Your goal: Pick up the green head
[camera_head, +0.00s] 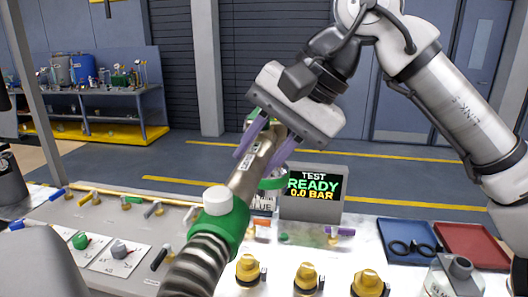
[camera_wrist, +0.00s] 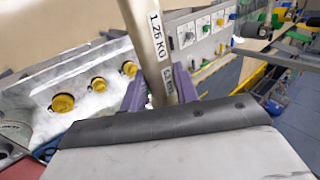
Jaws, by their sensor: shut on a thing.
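The green head (camera_head: 236,218) is a metal-coloured tube with a green collar, a white cap and a ribbed grey hose at its lower end. More green shows at its upper end by my gripper. My gripper (camera_head: 264,148) is shut on the tube with its purple fingers, one on each side. The head is tilted and appears held above the bench. In the wrist view, the tube (camera_wrist: 150,40) with a "1.26 KG" label runs between the purple fingers (camera_wrist: 153,94). Its ends are out of that view.
Yellow caps (camera_head: 306,278) stand along the bench front. A display (camera_head: 313,193) reads "TEST READY 0.0 BAR". A blue tray (camera_head: 396,256) with a dark tool, a red tray (camera_head: 478,246) and a clear bottle (camera_head: 440,282) are at right. Valve cards (camera_head: 103,262) lie at left.

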